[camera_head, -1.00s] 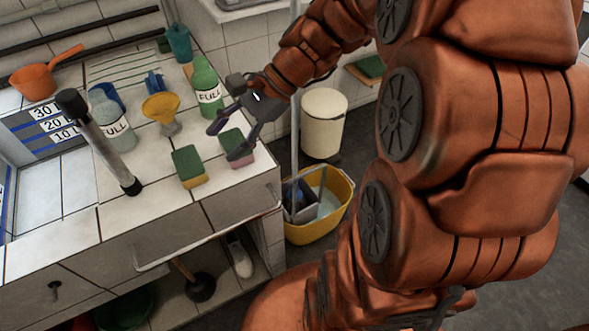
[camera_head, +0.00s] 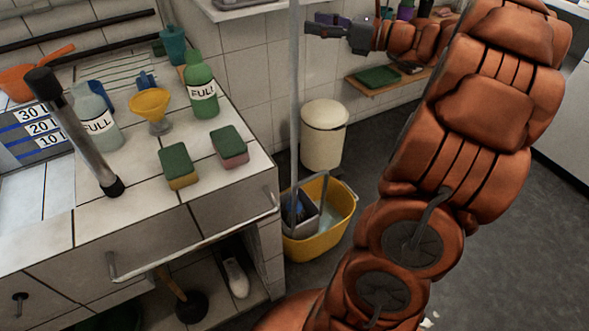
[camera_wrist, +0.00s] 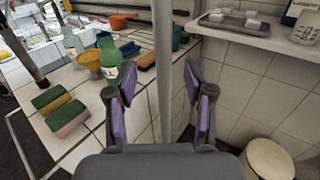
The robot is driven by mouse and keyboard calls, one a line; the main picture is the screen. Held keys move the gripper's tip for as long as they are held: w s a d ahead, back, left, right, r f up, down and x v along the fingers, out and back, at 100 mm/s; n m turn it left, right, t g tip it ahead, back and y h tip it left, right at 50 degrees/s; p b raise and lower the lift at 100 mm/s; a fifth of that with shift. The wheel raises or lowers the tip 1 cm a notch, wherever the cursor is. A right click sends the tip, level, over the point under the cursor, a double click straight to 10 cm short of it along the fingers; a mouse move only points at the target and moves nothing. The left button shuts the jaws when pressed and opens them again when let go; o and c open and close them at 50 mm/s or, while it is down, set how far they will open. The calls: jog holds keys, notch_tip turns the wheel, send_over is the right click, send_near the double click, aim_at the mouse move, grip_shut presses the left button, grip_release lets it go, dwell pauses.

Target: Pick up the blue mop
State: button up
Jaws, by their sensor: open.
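The mop's long grey pole (camera_head: 294,100) stands nearly upright in the head view. Its lower end goes down into the yellow bucket (camera_head: 322,245), where dark blue mop parts (camera_head: 298,208) partly show. My gripper (camera_head: 316,24) is open and level, with its fingertips just right of the upper pole. In the wrist view the pole (camera_wrist: 163,60) runs upright between the two spread purple-padded fingers of my gripper (camera_wrist: 156,95), with a gap on each side. I cannot tell how deep between the fingers it sits. The gripper holds nothing.
The tiled counter (camera_head: 130,215) at left holds two sponges (camera_head: 178,165), a green bottle (camera_head: 201,90) and a yellow funnel (camera_head: 151,105). A cream bin (camera_head: 323,140) stands behind the bucket. A wall shelf (camera_wrist: 262,38) is at right in the wrist view. Floor is clear at right.

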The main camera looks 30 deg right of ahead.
aim_at(294, 18)
jog(key=shift+x, duration=3.2)
jog(key=shift+d, duration=0.15)
jog(key=shift+r, duration=0.1)
grip_shut()
